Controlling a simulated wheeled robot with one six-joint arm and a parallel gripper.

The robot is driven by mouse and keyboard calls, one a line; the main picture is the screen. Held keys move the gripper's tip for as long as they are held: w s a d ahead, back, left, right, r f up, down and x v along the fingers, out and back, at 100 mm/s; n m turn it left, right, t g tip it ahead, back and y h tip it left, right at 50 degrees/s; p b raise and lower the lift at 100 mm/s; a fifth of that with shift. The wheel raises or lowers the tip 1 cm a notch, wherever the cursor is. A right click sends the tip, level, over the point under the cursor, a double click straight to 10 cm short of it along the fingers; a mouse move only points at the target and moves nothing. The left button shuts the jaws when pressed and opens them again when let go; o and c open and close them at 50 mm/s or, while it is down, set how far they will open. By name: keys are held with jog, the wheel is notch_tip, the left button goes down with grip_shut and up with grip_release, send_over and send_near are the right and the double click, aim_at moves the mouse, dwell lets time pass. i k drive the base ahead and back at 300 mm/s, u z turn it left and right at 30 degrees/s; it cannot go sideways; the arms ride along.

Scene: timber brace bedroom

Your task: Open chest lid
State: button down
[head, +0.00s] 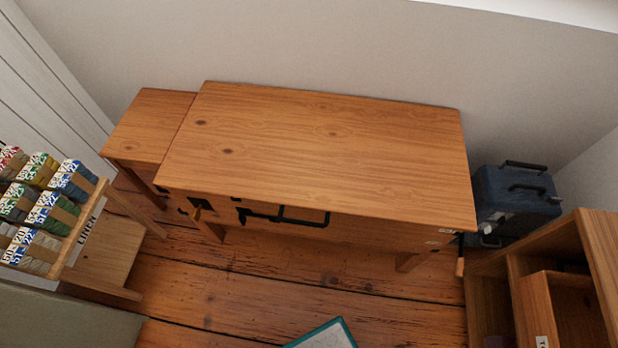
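The wooden chest (330,145) stands against the back wall in the head view. Its broad plank lid lies flat and looks shut. Black metal fittings, including a bar-like handle (285,217), show on the front side just below the lid's front edge. Short wooden legs show under it. I cannot see my gripper in this view, so its place relative to the chest is hidden.
A lower wooden table (148,125) adjoins the chest's left side. A rack of yarn skeins (45,205) stands at left. A blue box (515,203) and a wooden shelf unit (590,250) are at right. Plank floor (240,290) is mostly clear; a teal-edged item (328,335) lies in front.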

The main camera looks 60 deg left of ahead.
aim_at(377, 160)
jog(key=u, duration=1.1)
jog(key=k, duration=0.6)
jog(key=u, duration=0.7)
jog(key=i, duration=0.4)
